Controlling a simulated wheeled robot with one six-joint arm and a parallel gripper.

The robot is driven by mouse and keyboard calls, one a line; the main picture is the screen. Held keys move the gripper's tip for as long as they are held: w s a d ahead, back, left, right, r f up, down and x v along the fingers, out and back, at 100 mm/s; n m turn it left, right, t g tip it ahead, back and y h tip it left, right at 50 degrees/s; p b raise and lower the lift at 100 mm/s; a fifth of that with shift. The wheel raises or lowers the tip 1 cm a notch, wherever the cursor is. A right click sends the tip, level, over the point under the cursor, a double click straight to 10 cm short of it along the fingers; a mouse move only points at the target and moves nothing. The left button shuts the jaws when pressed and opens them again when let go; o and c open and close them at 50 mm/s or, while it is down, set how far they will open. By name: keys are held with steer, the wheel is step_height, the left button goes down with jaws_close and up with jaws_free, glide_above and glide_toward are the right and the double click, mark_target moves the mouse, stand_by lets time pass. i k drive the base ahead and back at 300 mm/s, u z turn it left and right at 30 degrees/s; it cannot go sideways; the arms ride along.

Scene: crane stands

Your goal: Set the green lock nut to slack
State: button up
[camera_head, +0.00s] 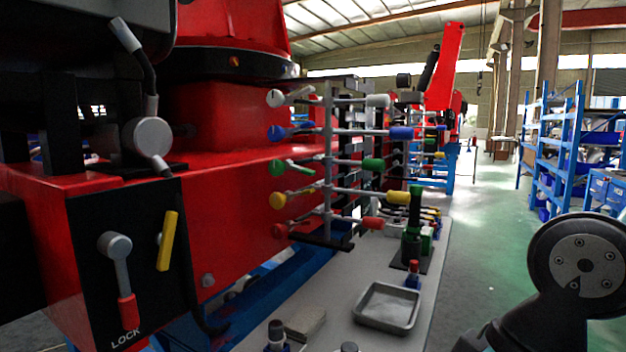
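A column of coloured levers stands in front of the red crane body. The green row has a round green hub with a short tab (277,168) at its left end, the tab pointing right and slightly down. A grey rod runs right from this row to a green handle (373,165). I cannot tell for certain which green part is the lock nut, and no slack mark is readable. A green and black upright device (414,225) also stands on the bench. My gripper is not in view; a dark arm joint, likely mine, shows at the lower right.
White and blue rows lie above the green row, yellow (278,200) and red (280,231) below, close together. A grey tray (388,308) lies on the bench. A black panel marked LOCK (88,260) is at left. Open floor (490,220) lies right of the bench.

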mark_target(302, 170)
steer(key=u, duration=0.05)
steer(key=k, duration=0.15)
steer(key=z, duration=1.5)
steer(key=k, duration=0.95)
steer(key=u, duration=1.15)
steer(key=i, duration=1)
steer(key=z, duration=0.05)
